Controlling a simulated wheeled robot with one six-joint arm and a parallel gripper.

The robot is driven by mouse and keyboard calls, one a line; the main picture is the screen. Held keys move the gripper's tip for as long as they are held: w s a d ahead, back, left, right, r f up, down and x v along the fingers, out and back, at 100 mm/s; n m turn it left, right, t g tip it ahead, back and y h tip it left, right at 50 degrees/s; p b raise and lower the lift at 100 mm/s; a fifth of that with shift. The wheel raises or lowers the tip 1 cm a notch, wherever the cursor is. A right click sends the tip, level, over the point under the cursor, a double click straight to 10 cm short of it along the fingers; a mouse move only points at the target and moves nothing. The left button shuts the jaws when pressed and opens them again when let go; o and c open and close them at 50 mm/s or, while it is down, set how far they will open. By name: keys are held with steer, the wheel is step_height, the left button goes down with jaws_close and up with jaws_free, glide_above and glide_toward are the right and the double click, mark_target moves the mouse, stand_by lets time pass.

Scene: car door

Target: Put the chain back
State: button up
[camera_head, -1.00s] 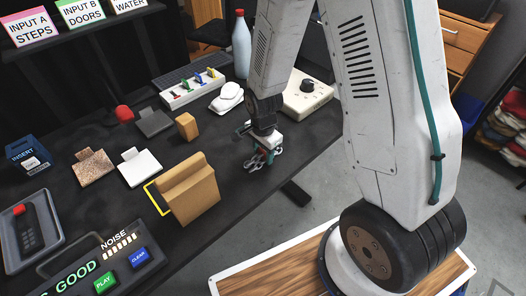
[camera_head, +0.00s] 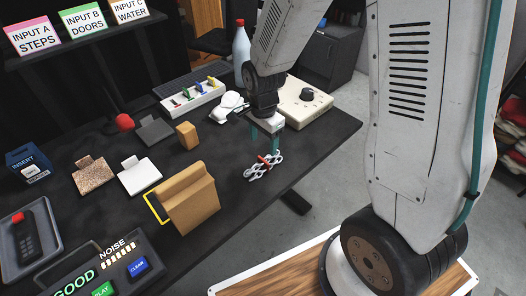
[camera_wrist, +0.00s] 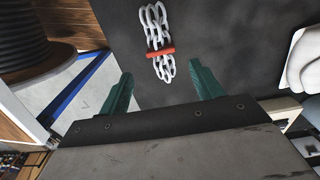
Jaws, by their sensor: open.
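The chain (camera_head: 258,172), made of pale links with an orange-red piece across it, lies on the dark table near its front right edge. It also shows in the wrist view (camera_wrist: 154,26) ahead of my fingers. My gripper (camera_head: 266,144) is open, with its two green fingers pointing down just above the chain.
A cream box with a black knob (camera_head: 303,103) and a white object (camera_head: 228,107) stand behind my gripper. The table between that box and the chain is clear.

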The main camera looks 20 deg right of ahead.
steer(key=s+d+r+n, duration=0.1)
steer(key=s+r+n, duration=0.35)
steer(key=r, duration=0.45)
steer(key=s+d+r+n, duration=0.1)
steer(key=s+r+n, duration=0.2)
steer(key=s+r, duration=0.35)
steer(key=s+d+r+n+t, duration=0.1)
steer(key=s+r+n, duration=0.6)
steer(key=s, duration=0.4)
steer(key=shift+r, duration=0.5)
